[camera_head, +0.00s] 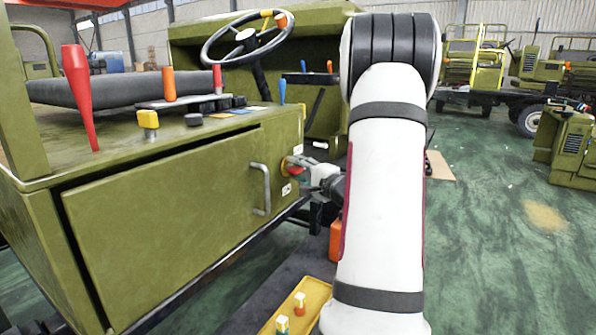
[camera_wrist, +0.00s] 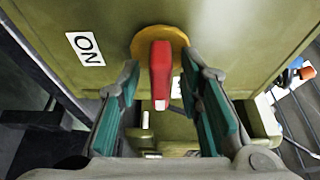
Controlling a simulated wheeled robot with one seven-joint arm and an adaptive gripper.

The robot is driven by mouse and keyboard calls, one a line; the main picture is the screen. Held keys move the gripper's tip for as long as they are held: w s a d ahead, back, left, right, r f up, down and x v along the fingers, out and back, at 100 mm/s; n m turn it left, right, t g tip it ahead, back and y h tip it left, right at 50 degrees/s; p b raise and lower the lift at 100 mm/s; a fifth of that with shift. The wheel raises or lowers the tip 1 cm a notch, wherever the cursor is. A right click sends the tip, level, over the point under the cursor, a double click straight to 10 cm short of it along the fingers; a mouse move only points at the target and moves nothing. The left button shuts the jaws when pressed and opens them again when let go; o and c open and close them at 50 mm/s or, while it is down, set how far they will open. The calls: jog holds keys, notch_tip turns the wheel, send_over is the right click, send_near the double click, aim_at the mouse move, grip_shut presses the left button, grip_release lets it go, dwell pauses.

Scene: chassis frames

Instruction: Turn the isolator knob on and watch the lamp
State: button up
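The isolator knob (camera_wrist: 160,72) is a red bar handle on a round yellow plate (camera_wrist: 140,43), set in the olive end panel. In the wrist view the bar points towards the bottom of the picture. A white ON label (camera_wrist: 85,48), seen upside down, is left of it. My gripper (camera_wrist: 164,78) is open, with one teal-padded finger on each side of the bar and gaps showing. In the head view the knob (camera_head: 289,166) is partly hidden by my gripper (camera_head: 303,172). I cannot tell which part is the lamp.
The olive cabinet (camera_head: 170,215) has a grey door handle (camera_head: 262,188) just left of the knob. Levers and a steering wheel (camera_head: 245,38) stand above. A yellow tray (camera_head: 308,292) with small parts lies below. Open green floor (camera_head: 480,230) is at the right.

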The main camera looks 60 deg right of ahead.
jog(key=shift+w, duration=0.15)
jog(key=shift+c, duration=0.5)
grip_shut()
